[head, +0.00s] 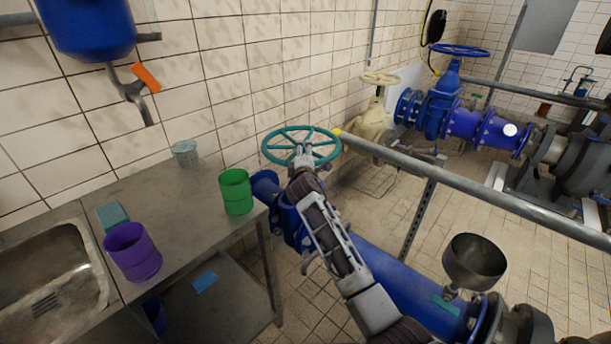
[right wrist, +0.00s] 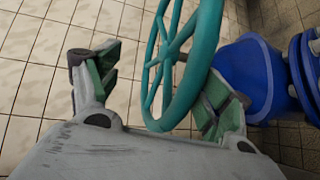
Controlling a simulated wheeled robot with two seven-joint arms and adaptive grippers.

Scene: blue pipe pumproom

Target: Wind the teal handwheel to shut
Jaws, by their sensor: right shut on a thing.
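The teal handwheel (head: 275,137) lies about level on top of a blue valve in the middle of the head view. Its spokes and rim show large in the right wrist view (right wrist: 203,62). My right gripper (head: 303,157) is at the near part of the wheel, its fingers either side of the rim, shut on it. In the right wrist view one pad is left of the wheel and the other touches or nearly touches its right side. The blue valve body (head: 290,221) is partly hidden by my right arm. My left gripper is not in view.
A steel bench (head: 180,215) with a green cup (head: 236,192), a purple cup (head: 132,252) and a sink stands left. A grey rail (head: 470,182) runs right from beside the wheel. A metal funnel (head: 474,262) stands by the blue pipe. Cream and blue valves (head: 445,105) stand behind.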

